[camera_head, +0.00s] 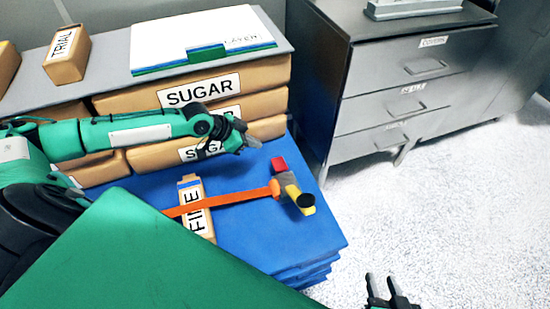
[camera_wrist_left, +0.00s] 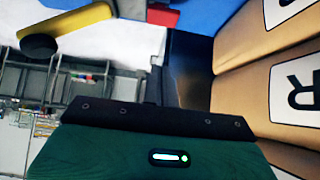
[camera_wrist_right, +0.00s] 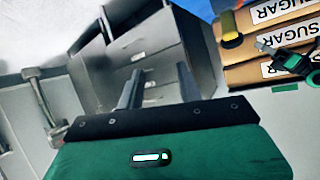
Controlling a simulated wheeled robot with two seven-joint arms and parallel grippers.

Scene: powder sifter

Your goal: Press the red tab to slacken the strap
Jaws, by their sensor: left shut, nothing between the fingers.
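The red tab (camera_head: 279,164) sits at the far end of a grey buckle (camera_head: 287,180) with a yellow, black-ended handle (camera_head: 298,195). In the left wrist view the red tab (camera_wrist_left: 161,14) is at the top edge, beside the yellow handle (camera_wrist_left: 75,22). An orange strap (camera_head: 235,197) runs from the buckle across a box marked FINE (camera_head: 194,222). My left gripper (camera_head: 246,141) is shut and empty, up and left of the red tab, apart from it in the picture. My right gripper (camera_head: 390,286) is open and empty at the bottom right; its spread fingers show in the right wrist view (camera_wrist_right: 158,88).
The box lies on a blue stacked base (camera_head: 250,240). SUGAR bags (camera_head: 270,78) are stacked behind it under a grey shelf (camera_head: 115,60). A grey drawer cabinet (camera_head: 385,110) stands at the right. The pale floor (camera_head: 450,200) is clear.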

